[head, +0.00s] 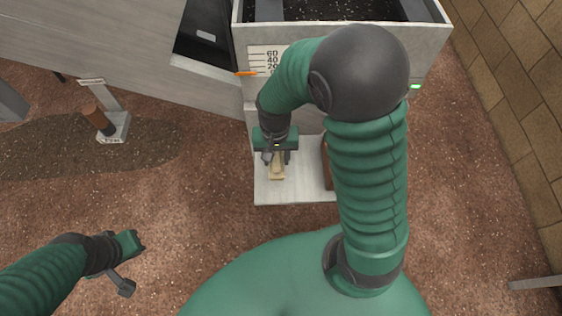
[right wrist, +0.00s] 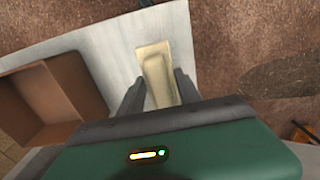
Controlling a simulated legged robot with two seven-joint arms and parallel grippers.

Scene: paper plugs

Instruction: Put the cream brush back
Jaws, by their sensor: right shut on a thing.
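The cream brush (head: 277,171) is a pale, narrow block above or on a light grey shelf at the foot of the grey machine. It also shows in the right wrist view (right wrist: 156,70), between the fingers. My right gripper (head: 275,160) reaches down over the shelf (head: 290,192) and is shut on the cream brush. Whether the brush touches the shelf is not clear. My left gripper (head: 129,266) hangs over the brown ground at lower left, empty; its finger opening is hard to make out.
A brown open box (right wrist: 50,95) sits on the shelf beside the brush, mostly hidden by my arm in the head view. The grey machine (head: 258,110) with a scale stands behind. A brick wall (head: 515,80) closes the right side.

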